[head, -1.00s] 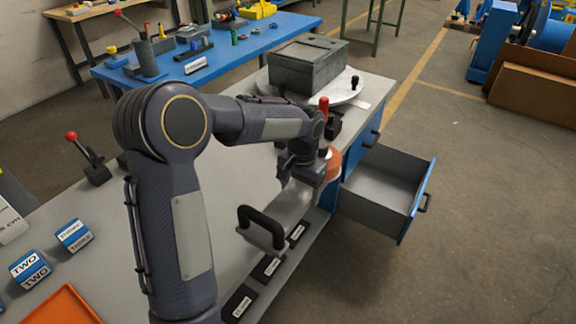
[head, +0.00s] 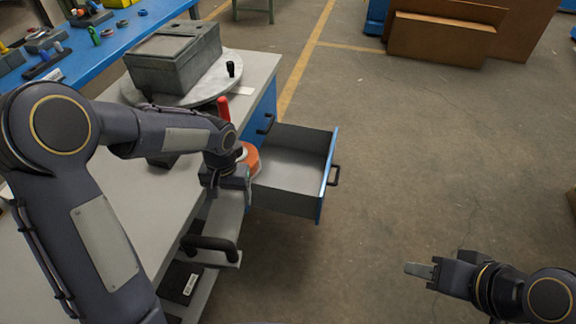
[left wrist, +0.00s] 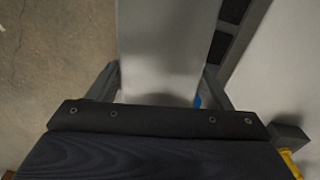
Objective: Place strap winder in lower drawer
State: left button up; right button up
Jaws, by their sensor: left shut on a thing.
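The strap winder (head: 228,215) appears to be the long grey metal body with a black handle at its near end. An orange round part (head: 249,158) and an upright red grip (head: 223,108) show at its far end. My left gripper (head: 232,180) is shut on it and partly hides it. In the left wrist view the grey body (left wrist: 165,45) runs between the fingers. The open drawer (head: 298,195), grey inside with a blue front, is empty where visible. The winder is just left of it, over the bench edge. My right gripper (head: 420,270) is at the lower right, its jaw gap unclear.
A grey lidded box (head: 173,62) sits on a round turntable (head: 205,93) on the bench. A closed drawer handle (head: 266,124) is beside the open drawer. Black labelled blocks (head: 180,284) lie below the winder. The floor right of the drawer is clear.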

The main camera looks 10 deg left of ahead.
aim_at(283, 179)
jog(key=i+l+u, duration=0.2)
jog(key=i+l, duration=0.6)
jog(key=i+l+u, duration=0.15)
jog(key=i+l, duration=0.6)
jog(key=l, duration=0.15)
